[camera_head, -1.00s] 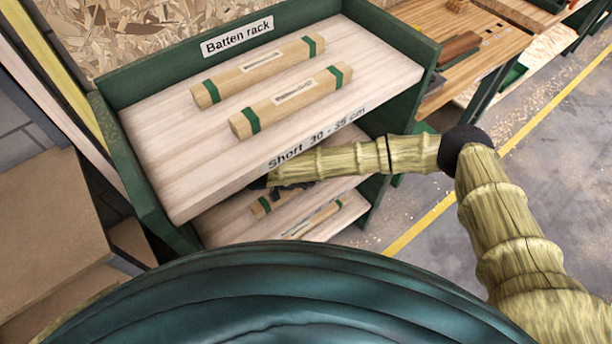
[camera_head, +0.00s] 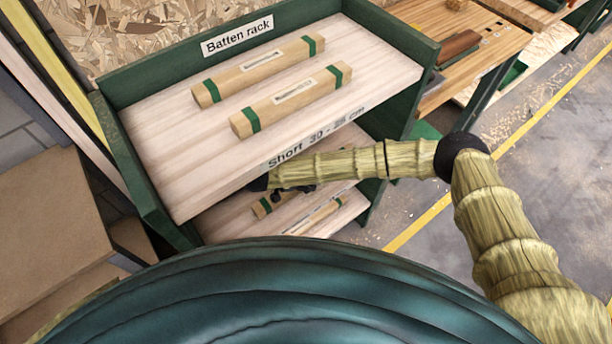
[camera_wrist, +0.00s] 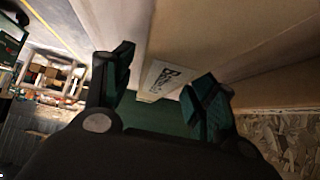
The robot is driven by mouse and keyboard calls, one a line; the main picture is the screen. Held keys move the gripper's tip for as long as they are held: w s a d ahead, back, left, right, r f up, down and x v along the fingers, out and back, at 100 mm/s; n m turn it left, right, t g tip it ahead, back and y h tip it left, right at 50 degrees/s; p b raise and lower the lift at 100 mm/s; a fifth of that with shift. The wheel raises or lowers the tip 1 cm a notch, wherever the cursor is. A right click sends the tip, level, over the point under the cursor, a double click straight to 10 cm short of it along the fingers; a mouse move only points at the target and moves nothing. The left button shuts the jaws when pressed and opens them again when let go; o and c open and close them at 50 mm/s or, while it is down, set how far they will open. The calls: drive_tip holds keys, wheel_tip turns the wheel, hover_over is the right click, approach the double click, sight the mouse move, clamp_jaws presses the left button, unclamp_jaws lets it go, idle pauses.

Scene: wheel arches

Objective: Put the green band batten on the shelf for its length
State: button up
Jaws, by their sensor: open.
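Two wooden battens with green end bands and pale labels lie side by side on the rack's top shelf (camera_head: 170,165), the rear batten (camera_head: 240,80) and the front batten (camera_head: 270,108). On the lower shelf (camera_head: 345,213), two more pieces show in part, a green-banded batten (camera_head: 262,208) and a thinner one (camera_head: 318,217). My gripper (camera_wrist: 160,88) is open. In the head view it is mostly hidden below the top shelf edge, above the lower shelf. In the wrist view a labelled surface (camera_wrist: 163,77) shows between its fingers; I cannot tell whether they touch it.
A wooden workbench (camera_head: 470,65) stands at right. Brown boxes (camera_head: 45,220) stand at left. Grey floor with a yellow line (camera_head: 430,225) is clear at right.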

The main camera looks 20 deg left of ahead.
drive_tip(key=shift+r, duration=0.1)
drive_tip(key=shift+s+a+r+b, duration=0.3)
drive_tip(key=shift+s+b, duration=0.05)
drive_tip(key=shift+b, duration=0.25)
drive_tip(key=s+a+b, duration=0.1)
drive_tip(key=s+a, duration=0.1)
drive_tip(key=s, duration=0.1)
drive_tip(key=s+a, duration=0.3)
drive_tip(key=s+a+b, duration=0.1)
drive_tip(key=s+a, duration=0.1)
drive_tip(key=s, duration=0.1)
drive_tip(key=shift+s+a+r+b, duration=0.1)
drive_tip(key=shift+s+a+b, duration=0.1)
drive_tip(key=shift+b, duration=0.15)
